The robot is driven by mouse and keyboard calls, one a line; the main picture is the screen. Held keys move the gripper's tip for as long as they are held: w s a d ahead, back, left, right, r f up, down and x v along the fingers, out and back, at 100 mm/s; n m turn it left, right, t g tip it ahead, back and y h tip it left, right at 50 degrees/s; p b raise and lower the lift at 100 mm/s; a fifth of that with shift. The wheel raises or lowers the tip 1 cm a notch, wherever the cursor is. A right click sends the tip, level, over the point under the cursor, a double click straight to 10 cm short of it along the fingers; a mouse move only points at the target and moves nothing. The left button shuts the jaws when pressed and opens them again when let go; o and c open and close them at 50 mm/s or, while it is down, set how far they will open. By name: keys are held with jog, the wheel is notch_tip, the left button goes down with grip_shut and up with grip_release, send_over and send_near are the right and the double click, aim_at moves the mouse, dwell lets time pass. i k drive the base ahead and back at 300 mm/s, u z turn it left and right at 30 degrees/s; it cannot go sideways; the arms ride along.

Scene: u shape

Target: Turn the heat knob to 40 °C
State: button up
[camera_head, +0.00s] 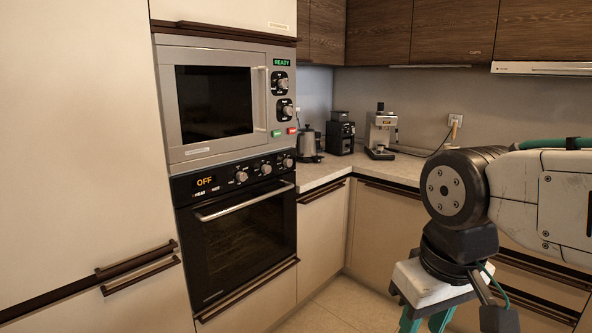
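A built-in black oven (246,235) stands in the tall cabinet at the left. Its panel display (206,182) reads OFF, with small heat lettering below. Three silver knobs sit in a row on that panel: a left knob (241,176), a middle knob (266,168) and a right knob (288,161). Their labels are too small to read, so I cannot tell which one is the heat knob. My gripper (425,322) hangs at the lower right, well away from the oven. Its teal fingers point down and their tips are cut off by the frame's bottom edge.
A microwave (221,100) with a READY display and two knobs is above the oven. The oven door handle (246,201) sticks out below the panel. A kettle (307,142), a grinder (341,134) and a coffee machine (380,134) stand on the corner counter. The floor (345,305) before the oven looks clear.

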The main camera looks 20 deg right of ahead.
aim_at(266, 169)
jog(key=u, duration=0.75)
jog(key=i, duration=0.95)
jog(key=u, duration=0.1)
